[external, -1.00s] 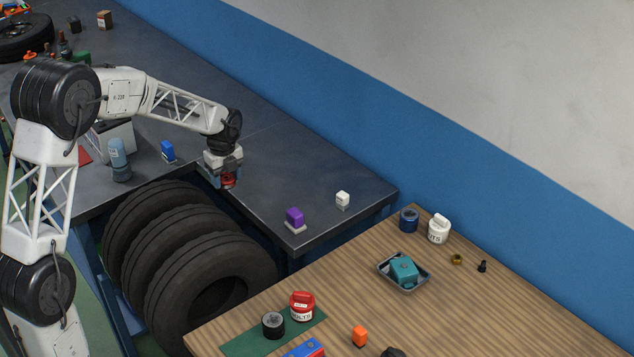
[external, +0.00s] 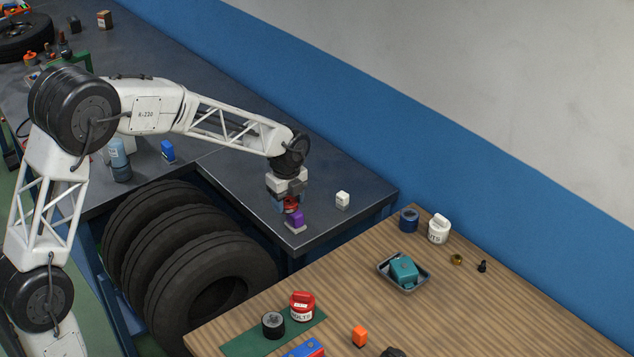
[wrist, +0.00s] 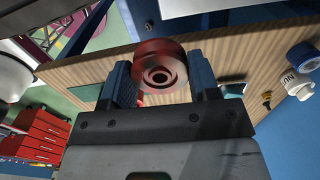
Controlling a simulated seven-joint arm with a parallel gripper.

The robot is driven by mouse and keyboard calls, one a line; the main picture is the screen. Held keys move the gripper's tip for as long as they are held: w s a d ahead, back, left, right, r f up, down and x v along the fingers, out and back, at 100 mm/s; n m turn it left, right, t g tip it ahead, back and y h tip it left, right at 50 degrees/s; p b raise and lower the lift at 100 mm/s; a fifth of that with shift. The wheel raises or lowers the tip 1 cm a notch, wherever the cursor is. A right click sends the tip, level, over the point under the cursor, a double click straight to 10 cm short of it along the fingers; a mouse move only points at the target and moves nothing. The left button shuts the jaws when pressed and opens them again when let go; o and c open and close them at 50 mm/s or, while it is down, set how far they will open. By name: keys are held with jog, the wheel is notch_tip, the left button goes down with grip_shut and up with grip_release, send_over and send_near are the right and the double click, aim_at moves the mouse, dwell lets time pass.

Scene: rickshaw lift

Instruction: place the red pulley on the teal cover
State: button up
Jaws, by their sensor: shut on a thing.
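My gripper (external: 290,205) is shut on the red pulley (external: 291,202), which also shows between the two blue-grey fingers in the wrist view (wrist: 160,68). In the external view it hangs above or just behind the purple block at the dark bench's front corner; I cannot tell the exact gap. The teal cover (external: 404,268) sits in a small grey tray (external: 412,287) on the wooden table, to the right of and below my gripper in the picture. Nothing lies on top of the cover.
The purple block (external: 295,219) and a white block (external: 342,199) stand on the dark bench (external: 240,165). The wooden table (external: 480,320) holds a blue ring (external: 409,219), a white jar (external: 438,229), a red jar (external: 302,306) and an orange block (external: 360,336). Tyres (external: 215,260) stand below the bench.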

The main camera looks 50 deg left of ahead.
jog(key=d, duration=2.6)
notch_tip(320, 180, down, 5)
jog(key=shift+w+a, duration=0.1)
jog(key=shift+a, duration=0.05)
jog(key=shift+w, duration=0.1)
send_over(404, 266)
jog(key=shift+f, duration=0.75)
jog(key=shift+f, duration=1.75)
jog(key=shift+f, duration=0.1)
